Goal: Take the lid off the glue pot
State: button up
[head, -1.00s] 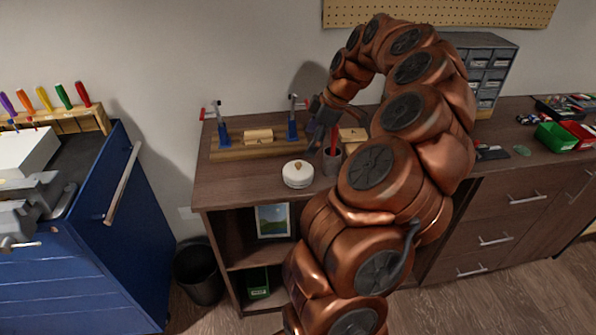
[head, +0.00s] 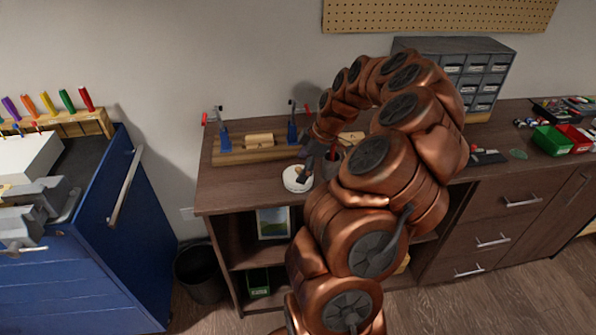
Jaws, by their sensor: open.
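The glue pot (head: 291,184) is a small, round, white pot with a lid, standing near the front edge of the wooden bench top. Its lid knob, light brown in the earlier view, is now hidden behind my gripper. My gripper (head: 305,180) is open, pointing down over the right part of the lid. I cannot tell whether the fingers touch the lid or stand around the knob.
A grey cup (head: 331,166) with a red-handled item stands just right of the pot. A wooden board (head: 240,156) with blue and red clamps lies behind it. A grey drawer cabinet (head: 478,70) stands at the back right. The bench left of the pot is clear.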

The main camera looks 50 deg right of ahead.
jog(key=shift+f, duration=0.1)
jog(key=shift+c, duration=0.2)
jog(key=c, duration=1.5)
jog(key=shift+a, duration=0.1)
